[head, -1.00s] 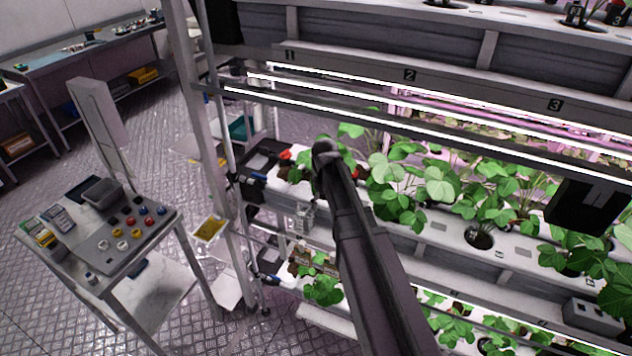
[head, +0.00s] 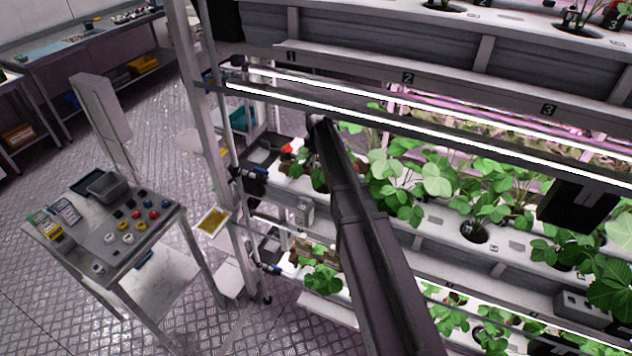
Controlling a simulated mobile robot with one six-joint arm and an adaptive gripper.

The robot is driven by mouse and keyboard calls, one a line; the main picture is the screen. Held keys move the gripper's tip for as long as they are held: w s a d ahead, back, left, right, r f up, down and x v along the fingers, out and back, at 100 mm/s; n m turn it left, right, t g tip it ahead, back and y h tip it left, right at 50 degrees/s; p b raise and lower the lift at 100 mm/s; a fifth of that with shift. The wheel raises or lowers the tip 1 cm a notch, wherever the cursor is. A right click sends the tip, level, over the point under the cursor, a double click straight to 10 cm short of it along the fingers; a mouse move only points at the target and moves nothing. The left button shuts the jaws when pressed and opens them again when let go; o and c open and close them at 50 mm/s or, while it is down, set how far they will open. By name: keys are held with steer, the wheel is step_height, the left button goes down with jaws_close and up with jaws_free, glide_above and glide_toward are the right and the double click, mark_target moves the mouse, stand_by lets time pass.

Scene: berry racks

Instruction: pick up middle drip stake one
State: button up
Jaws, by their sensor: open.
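The middle shelf (head: 435,216) of the rack holds leafy plants in round holes. My dark arm reaches up and across the left end of this shelf, and its far end is near the leftmost plants. My gripper cannot be made out; it is hidden at or behind the end of my arm. No drip stake can be told apart among the leaves at the left end, where my arm covers part of the view. A small red part (head: 287,149) shows at the left end of the shelf, left of my arm.
Light bars (head: 400,117) run close above the middle shelf, with a rack post (head: 200,110) at left. A lower shelf also holds plants (head: 322,281). A metal cart (head: 95,262) with a grey bin (head: 108,187) and coloured knobs stands left. Floor between is clear.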

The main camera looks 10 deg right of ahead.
mark_target(317, 177)
steer(key=shift+f+b, duration=1.1)
steer(key=shift+f, duration=0.05)
steer(key=shift+f, duration=0.1)
steer(key=shift+f+b, duration=2.5)
steer(key=shift+b, duration=0.1)
steer(key=c, duration=0.9)
